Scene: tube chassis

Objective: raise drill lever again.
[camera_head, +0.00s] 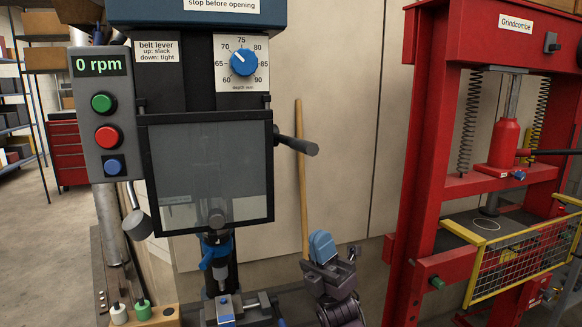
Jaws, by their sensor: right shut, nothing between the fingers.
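The drill press stands at the left with a dark, see-through guard (208,175) closed over its front. A black-handled lever (297,143) sticks out at the right of the guard, tilted slightly down to the right. At the left of the guard, a bent metal lever with a grey cylindrical knob (138,224) hangs down. A label (157,50) reads belt lever, up: slack, down: tight. My right gripper (322,245) is shut and empty, with blue fingers pointing up, below and right of the black-handled lever and apart from it. My left gripper is not in view.
The control box (103,114) reads 0 rpm. A depth dial (243,62) sits above the guard. A wooden pole (301,190) leans on the wall behind my right gripper. A red press (400,210) with a yellow mesh guard (515,262) stands at the right.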

